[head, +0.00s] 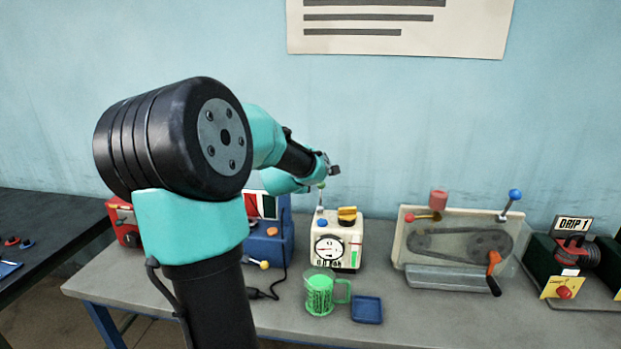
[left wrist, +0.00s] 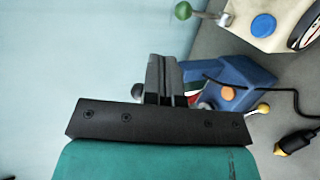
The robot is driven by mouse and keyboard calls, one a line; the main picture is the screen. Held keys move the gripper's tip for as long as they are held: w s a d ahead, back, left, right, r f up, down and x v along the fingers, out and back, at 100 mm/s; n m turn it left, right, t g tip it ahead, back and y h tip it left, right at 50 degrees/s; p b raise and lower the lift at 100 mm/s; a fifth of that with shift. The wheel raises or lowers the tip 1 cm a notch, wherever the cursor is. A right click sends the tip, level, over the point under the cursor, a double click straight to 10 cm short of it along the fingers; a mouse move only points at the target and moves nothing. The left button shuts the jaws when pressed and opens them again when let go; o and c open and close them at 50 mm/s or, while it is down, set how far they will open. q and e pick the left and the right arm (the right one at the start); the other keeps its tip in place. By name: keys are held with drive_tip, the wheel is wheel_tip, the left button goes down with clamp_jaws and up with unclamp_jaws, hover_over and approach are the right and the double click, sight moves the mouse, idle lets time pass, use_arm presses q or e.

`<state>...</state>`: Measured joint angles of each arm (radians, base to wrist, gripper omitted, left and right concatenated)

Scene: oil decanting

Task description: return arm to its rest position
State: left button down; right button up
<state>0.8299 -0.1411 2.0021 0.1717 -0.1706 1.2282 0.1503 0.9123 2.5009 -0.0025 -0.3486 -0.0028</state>
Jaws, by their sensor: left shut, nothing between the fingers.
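My left arm rises large in the head view and reaches over the bench. Its gripper (head: 334,171) is in the air above the cream oil machine, near that machine's green-tipped lever (head: 321,187). In the left wrist view the fingers of my left gripper (left wrist: 162,75) are together and empty. The cream machine (head: 346,258) has a round gauge, a blue button and a yellow part on top. A green cup (head: 319,293) with a handle stands in front of it. My right gripper is in neither view.
A blue machine (head: 276,246) stands left of the cream one, partly behind my arm. A small blue tray (head: 367,310) lies right of the cup. A belt-drive unit (head: 450,228) and a drip stand (head: 572,224) are farther right. The bench front is mostly clear.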

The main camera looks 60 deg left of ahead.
use_arm(q)
drive_tip(key=shift+s+d+r, duration=0.3)
drive_tip(key=shift+s, duration=0.05)
idle(0.3)
